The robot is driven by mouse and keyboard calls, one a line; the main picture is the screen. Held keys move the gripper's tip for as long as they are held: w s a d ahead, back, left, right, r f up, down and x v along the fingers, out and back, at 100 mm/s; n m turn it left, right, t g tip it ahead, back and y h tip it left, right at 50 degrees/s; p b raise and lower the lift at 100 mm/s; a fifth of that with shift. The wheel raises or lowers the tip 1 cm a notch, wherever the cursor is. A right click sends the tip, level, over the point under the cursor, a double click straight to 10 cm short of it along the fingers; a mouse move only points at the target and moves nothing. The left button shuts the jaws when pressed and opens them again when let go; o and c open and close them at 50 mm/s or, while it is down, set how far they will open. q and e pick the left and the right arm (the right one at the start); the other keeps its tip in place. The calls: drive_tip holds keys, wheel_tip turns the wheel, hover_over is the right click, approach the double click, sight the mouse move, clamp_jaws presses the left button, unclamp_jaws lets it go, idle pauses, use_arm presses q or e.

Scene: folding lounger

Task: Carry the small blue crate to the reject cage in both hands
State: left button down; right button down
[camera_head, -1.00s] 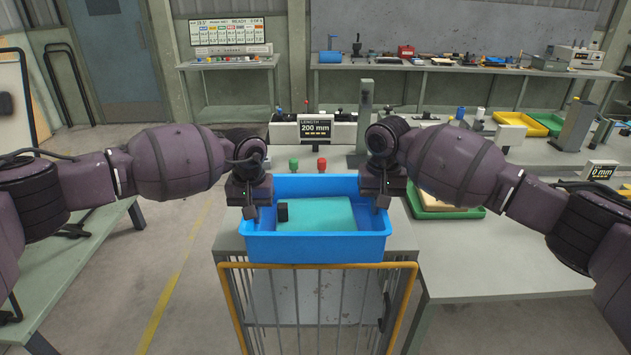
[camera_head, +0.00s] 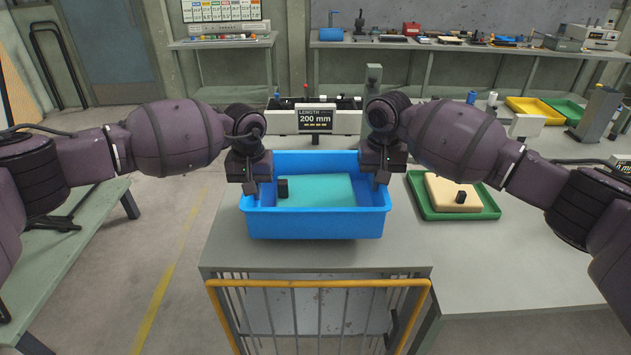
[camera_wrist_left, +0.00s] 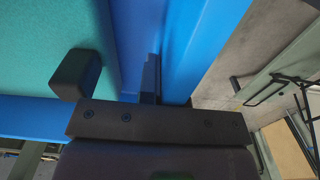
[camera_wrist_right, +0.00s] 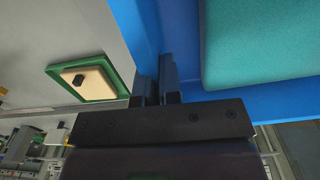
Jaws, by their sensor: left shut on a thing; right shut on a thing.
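The small blue crate (camera_head: 315,226) is level in the head view, in front of my body, over the grey bench top (camera_head: 225,245). Inside it lies a flat teal block (camera_head: 325,190) with a black knob (camera_head: 282,188). My left gripper (camera_head: 250,189) is shut on the crate's left wall, and my right gripper (camera_head: 382,179) on its right wall. The wrist views show the fingers at the blue walls (camera_wrist_left: 205,45) (camera_wrist_right: 180,30). A barred cage with a yellow rim (camera_head: 320,283) stands at the bottom, nearer than the crate. The crate's underside is hidden.
A green tray (camera_head: 485,214) with a cream block (camera_head: 450,193) lies right of the crate. A "200 mm" length display (camera_head: 315,119) stands behind it. A green bench (camera_head: 60,240) is at left, with open floor (camera_head: 165,270) between.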

use_arm(q)
drive_tip(key=shift+w+a, duration=0.15)
use_arm(e)
drive_tip(key=shift+w+d, duration=0.1)
drive_tip(key=shift+w, duration=0.05)
use_arm(q)
drive_tip(key=shift+r, duration=0.1)
use_arm(e)
drive_tip(key=shift+r, duration=0.15)
